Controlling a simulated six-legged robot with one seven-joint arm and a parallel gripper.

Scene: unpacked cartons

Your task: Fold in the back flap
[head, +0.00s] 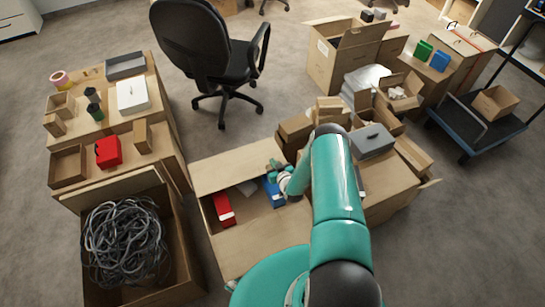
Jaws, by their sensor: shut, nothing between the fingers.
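An open tan carton (207,213) stands in the middle of the head view, just left of my arm. Its back flap (232,169) is a broad plain panel along the far edge. It is not folded over the opening; its exact tilt is hard to tell. My gripper (274,166) is shut and empty by the right end of this flap; I cannot tell whether they touch. Inside the carton are a red box (223,209) and a blue box (273,191). A front panel (262,240) shows on the near side. My arm hides the carton's right side.
A carton of tangled cables (127,240) stands at left, with loaded cartons behind it. An office chair (215,55) stands behind. Cartons crowd the right, one bearing a grey box (372,141). A blue cart (470,128) is farther right. Floor between chair and carton is clear.

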